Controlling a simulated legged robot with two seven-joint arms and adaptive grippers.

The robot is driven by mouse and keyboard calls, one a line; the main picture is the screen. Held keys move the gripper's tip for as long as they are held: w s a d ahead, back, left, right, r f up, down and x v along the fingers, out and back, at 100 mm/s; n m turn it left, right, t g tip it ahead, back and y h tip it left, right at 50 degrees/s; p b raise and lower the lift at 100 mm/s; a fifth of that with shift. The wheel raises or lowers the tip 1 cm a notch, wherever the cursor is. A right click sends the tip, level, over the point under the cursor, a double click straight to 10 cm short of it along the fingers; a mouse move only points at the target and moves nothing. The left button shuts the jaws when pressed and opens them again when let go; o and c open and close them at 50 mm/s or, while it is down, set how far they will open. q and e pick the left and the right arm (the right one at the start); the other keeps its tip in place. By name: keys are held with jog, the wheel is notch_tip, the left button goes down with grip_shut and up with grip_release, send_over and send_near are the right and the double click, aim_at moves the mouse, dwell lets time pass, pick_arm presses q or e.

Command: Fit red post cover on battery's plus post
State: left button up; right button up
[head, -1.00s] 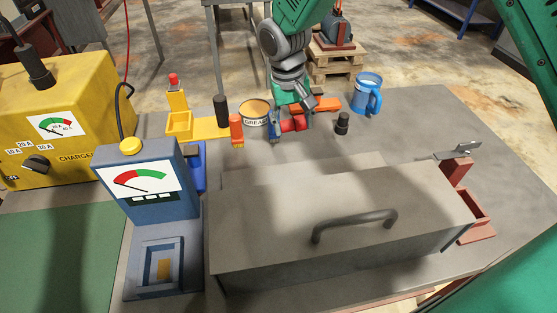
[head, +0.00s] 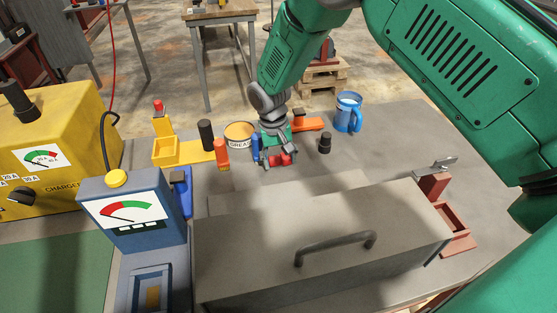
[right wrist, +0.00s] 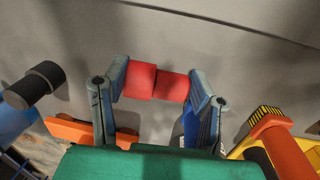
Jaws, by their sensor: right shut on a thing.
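The red post cover (right wrist: 155,82) is a red, roughly cylindrical piece. My right gripper (right wrist: 157,84) is shut on it, one finger at each end, in the right wrist view. In the head view my right gripper (head: 274,152) points down beyond the grey box, and the red cover (head: 284,159) shows at its fingertips. I cannot make out a battery or its plus post for certain in either view. My left gripper is not in view.
A grey box (head: 325,269) with a handle fills the front. A blue gauge unit (head: 133,213) and yellow charger (head: 70,135) are left.

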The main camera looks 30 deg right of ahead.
jog(key=shift+d+f, duration=0.1)
jog(key=shift+f, duration=0.25)
jog(key=shift+a, duration=0.25)
jog(key=o, duration=1.3)
jog(key=shift+w+a, duration=0.1)
jog(key=shift+a, duration=0.15)
